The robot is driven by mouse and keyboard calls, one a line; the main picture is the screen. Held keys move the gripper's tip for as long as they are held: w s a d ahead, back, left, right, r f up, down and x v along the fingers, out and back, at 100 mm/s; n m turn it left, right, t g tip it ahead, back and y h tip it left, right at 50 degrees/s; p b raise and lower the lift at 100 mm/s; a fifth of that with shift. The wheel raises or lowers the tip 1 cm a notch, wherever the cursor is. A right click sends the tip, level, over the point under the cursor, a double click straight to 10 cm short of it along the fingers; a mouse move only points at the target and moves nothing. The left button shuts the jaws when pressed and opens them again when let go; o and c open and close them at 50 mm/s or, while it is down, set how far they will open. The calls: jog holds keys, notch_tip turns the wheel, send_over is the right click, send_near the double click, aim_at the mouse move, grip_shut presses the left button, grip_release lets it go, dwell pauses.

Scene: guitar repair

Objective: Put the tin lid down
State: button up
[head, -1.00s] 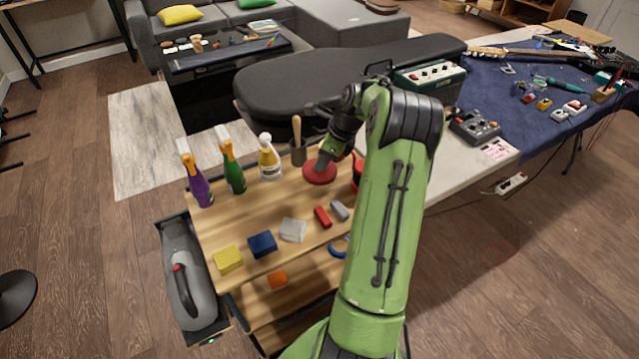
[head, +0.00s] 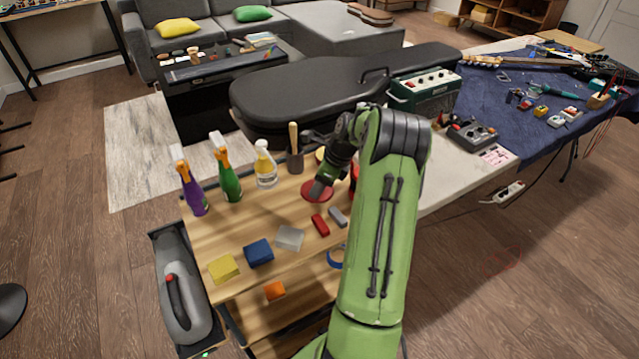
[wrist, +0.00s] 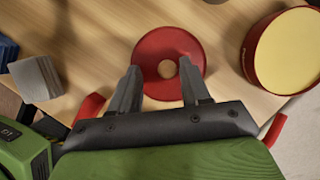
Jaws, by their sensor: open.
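The red tin lid (head: 316,191) lies flat on the wooden cart top, near its back right. In the wrist view the lid (wrist: 185,45) is a red disc with a round hole or wood-coloured spot at its middle. My gripper (head: 317,188) is over the lid. I cannot tell whether the fingertips touch the lid. The open red tin (wrist: 290,50) with yellow contents stands to the right; in the head view my arm mostly hides it.
A black guitar case (head: 300,95) lies behind. The cart's middle is bare.

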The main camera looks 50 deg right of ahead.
jog(key=p+v, duration=0.4)
jog(key=v, duration=0.8)
jog(key=a+r+n+h, duration=0.1)
jog(key=a+r+n, duration=0.35)
jog(key=a, duration=0.25)
jog(key=a+r+n+g, duration=0.1)
jog(key=a+r+n, duration=0.2)
jog(key=a+n, duration=0.35)
jog(key=a+r+n+h, duration=0.1)
jog(key=a+r+n, duration=0.25)
jog(key=a, duration=0.45)
jog(key=s+a+r+n+t, duration=0.1)
jog(key=s+a+n+t, duration=0.1)
jog(key=s+a+n, duration=1.1)
jog(key=s+n, duration=0.3)
jog(key=shift+a+t, duration=0.3)
jog(key=shift+a, duration=0.1)
jog(key=shift+r, duration=0.15)
notch_tip(320, 180, up, 9)
jog(key=p, duration=0.9)
